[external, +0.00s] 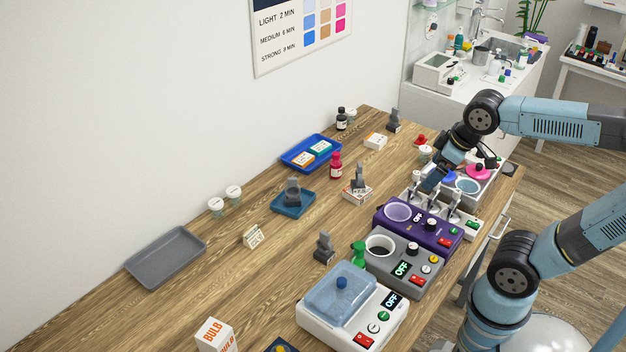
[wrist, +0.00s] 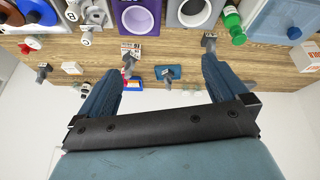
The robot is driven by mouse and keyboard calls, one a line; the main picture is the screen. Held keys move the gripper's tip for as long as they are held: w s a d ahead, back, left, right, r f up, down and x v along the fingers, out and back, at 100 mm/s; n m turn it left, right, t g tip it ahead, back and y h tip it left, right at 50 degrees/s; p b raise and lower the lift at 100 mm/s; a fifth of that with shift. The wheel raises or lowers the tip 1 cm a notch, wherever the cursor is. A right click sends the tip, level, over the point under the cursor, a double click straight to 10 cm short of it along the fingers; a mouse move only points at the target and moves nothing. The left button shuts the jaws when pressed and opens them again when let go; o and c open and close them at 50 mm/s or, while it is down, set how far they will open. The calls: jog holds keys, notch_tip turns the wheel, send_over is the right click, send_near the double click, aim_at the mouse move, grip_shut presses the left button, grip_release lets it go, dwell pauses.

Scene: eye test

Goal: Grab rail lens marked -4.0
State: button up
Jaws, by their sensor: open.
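No marking of -4.0 is readable in either view, so I cannot tell which piece is the rail lens. Several small upright pale pieces with dark parts stand in a white rack (external: 472,229) near the bench's right edge; their labels are too small to read. In the wrist view, white pieces with dark round marks (wrist: 96,15) show at the top left. My gripper (external: 431,181) is above the rack in the external view, partly overlapping the pieces. In the wrist view my gripper (wrist: 156,68) has its two blue fingers wide apart, with nothing between them.
A purple device (external: 446,237), a grey device (external: 378,263) and a white device with a blue lid (external: 340,290) line the bench's front. Grey upright holders (external: 324,248) stand about. A blue tray (external: 290,158) and an empty grey tray (external: 165,256) lie toward the wall.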

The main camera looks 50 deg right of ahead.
jog(key=s+m, duration=0.1)
jog(key=s+d+m, duration=0.1)
jog(key=s+f, duration=0.1)
jog(key=s, duration=0.1)
jog(key=shift+d+m+t, duration=0.35)
jog(key=shift+m+t, duration=0.05)
jog(key=c, duration=0.7)
jog(key=shift+w+f, duration=0.1)
jog(key=m+g+y, duration=0.6)
jog(key=m+y, duration=0.7)
jog(key=m, duration=0.5)
send_near(326, 233)
jog(key=x, duration=0.7)
jog(key=shift+d+f, duration=0.1)
jog(key=shift+f, duration=0.25)
jog(key=shift+x, duration=2.55)
